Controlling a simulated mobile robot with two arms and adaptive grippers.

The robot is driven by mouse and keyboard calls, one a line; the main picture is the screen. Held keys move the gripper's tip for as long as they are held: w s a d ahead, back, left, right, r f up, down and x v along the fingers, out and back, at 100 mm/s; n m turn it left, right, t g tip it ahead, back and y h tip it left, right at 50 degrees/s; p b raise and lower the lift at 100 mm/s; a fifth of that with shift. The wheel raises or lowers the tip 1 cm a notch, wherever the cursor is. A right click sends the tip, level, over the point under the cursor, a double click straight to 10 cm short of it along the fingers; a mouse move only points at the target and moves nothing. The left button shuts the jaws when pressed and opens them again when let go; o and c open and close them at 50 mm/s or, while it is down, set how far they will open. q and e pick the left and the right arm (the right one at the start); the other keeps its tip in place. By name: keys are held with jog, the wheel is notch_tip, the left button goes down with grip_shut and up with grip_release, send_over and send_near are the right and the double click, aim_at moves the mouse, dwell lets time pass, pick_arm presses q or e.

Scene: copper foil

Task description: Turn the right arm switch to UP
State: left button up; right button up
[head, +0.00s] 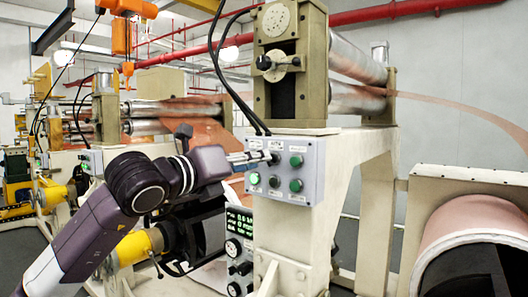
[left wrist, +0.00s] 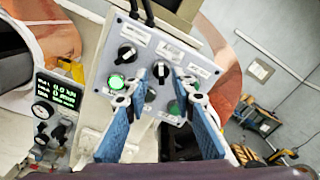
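A grey control panel (head: 312,172) on the cream machine post carries black rotary switches and green buttons. My left gripper (head: 262,157) reaches in from the left, at the panel's upper row. In the left wrist view, its blue fingers (left wrist: 155,88) are open and spread. A black switch (left wrist: 161,69) with a white mark shows between and beyond the fingertips; I cannot tell whether they touch it. Another black switch (left wrist: 127,52) is up and left of it, its mark slanted. The labels are too small to read, so I cannot tell which is the right arm switch. My right gripper is not in view.
One green button (left wrist: 116,81) is lit. A third black switch (left wrist: 150,95) sits in the lower row. A digital display (head: 239,222) stands below the panel. Steel rollers (head: 355,60) and a copper foil roll (head: 480,220) lie to the right. Black cables (head: 222,70) hang above the panel.

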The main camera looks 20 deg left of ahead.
pick_arm(q)
jog(key=p+x, duration=0.1)
jog(key=x, duration=0.2)
jog(key=shift+w+d, duration=0.15)
jog(key=shift+w, duration=0.15)
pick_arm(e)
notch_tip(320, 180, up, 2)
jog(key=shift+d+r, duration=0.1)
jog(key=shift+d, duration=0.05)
pick_arm(q)
grip_shut()
